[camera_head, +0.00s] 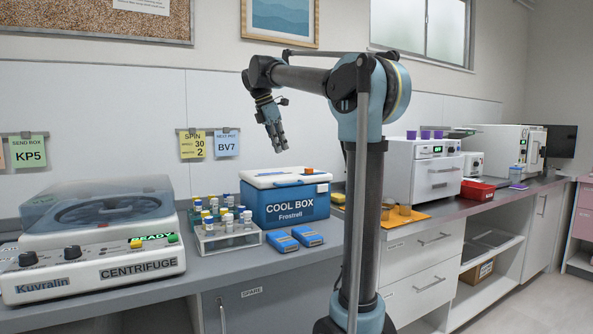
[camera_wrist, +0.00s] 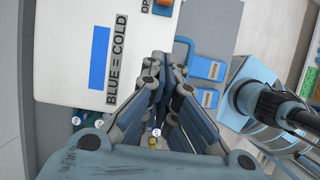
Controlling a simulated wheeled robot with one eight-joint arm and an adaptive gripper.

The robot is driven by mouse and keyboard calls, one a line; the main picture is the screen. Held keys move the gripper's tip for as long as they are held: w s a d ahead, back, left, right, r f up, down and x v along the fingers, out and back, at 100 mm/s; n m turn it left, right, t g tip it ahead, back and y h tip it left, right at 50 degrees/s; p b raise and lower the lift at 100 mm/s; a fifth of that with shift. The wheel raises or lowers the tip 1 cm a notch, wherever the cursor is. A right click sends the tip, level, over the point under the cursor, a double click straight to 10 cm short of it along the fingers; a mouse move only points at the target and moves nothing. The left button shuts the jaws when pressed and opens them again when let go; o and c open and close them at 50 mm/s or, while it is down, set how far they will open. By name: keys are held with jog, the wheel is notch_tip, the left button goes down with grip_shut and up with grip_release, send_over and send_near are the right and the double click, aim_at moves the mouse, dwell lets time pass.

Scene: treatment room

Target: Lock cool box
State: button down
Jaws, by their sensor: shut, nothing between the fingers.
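The blue cool box (camera_head: 290,208) with a white lid (camera_head: 272,177) stands on the counter, labelled "COOL BOX Frostrell". The lid is down. An orange part (camera_head: 308,171) sits on top at its right. In the wrist view the white lid (camera_wrist: 70,60) shows a blue patch, the words "BLUE = COLD" and a label cut off at the top edge. A blue bar-like part (camera_wrist: 187,45) shows along the lid's edge. My gripper (camera_head: 279,150) hangs above the box, fingers pointing down, apart from it. Its shut, empty fingers (camera_wrist: 160,60) also show in the wrist view.
A rack of vials (camera_head: 228,236) stands at the box's left. Two blue packs (camera_head: 295,238) lie in front of it. A centrifuge (camera_head: 95,240) fills the left counter. An orange mat with amber jars (camera_head: 403,213) lies to the right.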

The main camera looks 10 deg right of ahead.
jog(key=shift+w+a+r+n, duration=0.3)
jog(key=shift+w, duration=0.05)
send_near(300, 175)
jog(key=f, duration=0.1)
jog(key=a+f, duration=0.1)
jog(key=f, duration=0.3)
jog(key=shift+s+a, duration=0.4)
jog(key=d, duration=0.1)
jog(key=w+d, duration=0.1)
jog(key=shift+d+f, duration=0.35)
jog(key=shift+f, duration=0.05)
jog(key=shift+w+d, duration=0.3)
jog(key=shift+d, duration=0.35)
jog(key=shift+w+d, duration=0.3)
jog(key=shift+d, duration=0.5)
jog(key=shift+w+d, duration=0.3)
jog(key=shift+d, duration=0.45)
jog(key=shift+w+d, duration=0.35)
jog(key=shift+d, duration=0.45)
